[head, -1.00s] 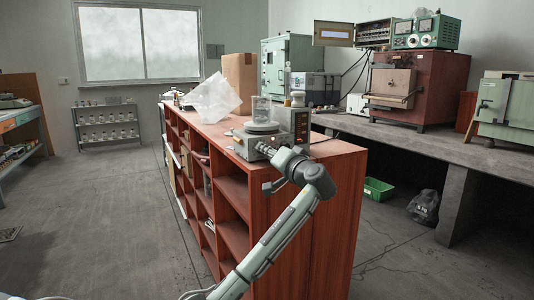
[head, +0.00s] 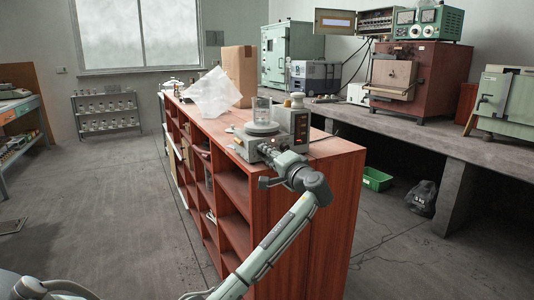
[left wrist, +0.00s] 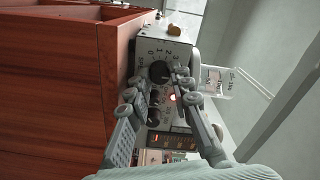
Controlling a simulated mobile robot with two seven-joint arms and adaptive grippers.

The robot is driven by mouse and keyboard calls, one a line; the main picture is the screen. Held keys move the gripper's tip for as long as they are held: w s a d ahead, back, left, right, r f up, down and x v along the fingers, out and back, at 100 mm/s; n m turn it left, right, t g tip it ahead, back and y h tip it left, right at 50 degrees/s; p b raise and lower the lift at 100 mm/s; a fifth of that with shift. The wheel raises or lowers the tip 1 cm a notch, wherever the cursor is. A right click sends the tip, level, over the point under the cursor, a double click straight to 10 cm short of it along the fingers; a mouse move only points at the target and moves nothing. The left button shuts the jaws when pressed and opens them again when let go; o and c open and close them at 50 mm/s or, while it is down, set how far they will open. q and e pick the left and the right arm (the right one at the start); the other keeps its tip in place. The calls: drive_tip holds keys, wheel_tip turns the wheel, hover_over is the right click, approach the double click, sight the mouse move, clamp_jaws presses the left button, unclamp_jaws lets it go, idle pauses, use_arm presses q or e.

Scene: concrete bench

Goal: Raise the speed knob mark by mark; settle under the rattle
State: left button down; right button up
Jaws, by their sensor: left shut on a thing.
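A stirrer-like device (head: 244,145) stands on the red-brown shelf unit, with a glass beaker (head: 262,110) upright on its round top plate. In the left wrist view its front panel (left wrist: 178,50) carries a black speed knob (left wrist: 160,72) with numbered marks around it. My left gripper (head: 268,150) is at this panel, and in the left wrist view its two fingers (left wrist: 153,82) are on either side of the speed knob, shut on it. The knob's exact pointer setting is too small to read. A small reddish light (left wrist: 172,97) shows below the knob. My right gripper is not in view.
A small bottle (head: 297,100) and a dark panelled box (head: 294,123) stand right beside the device. A crumpled clear plastic sheet (head: 211,93) and a cardboard box (head: 239,72) are behind it on the shelf unit (head: 330,160). The floor at left is clear.

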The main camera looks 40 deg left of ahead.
use_arm(q)
drive_tip(key=c, duration=1.3)
unclamp_jaws()
drive_tip(key=shift+c, duration=0.2)
drive_tip(key=shift+d, duration=0.1)
drive_tip(key=v, duration=1.2)
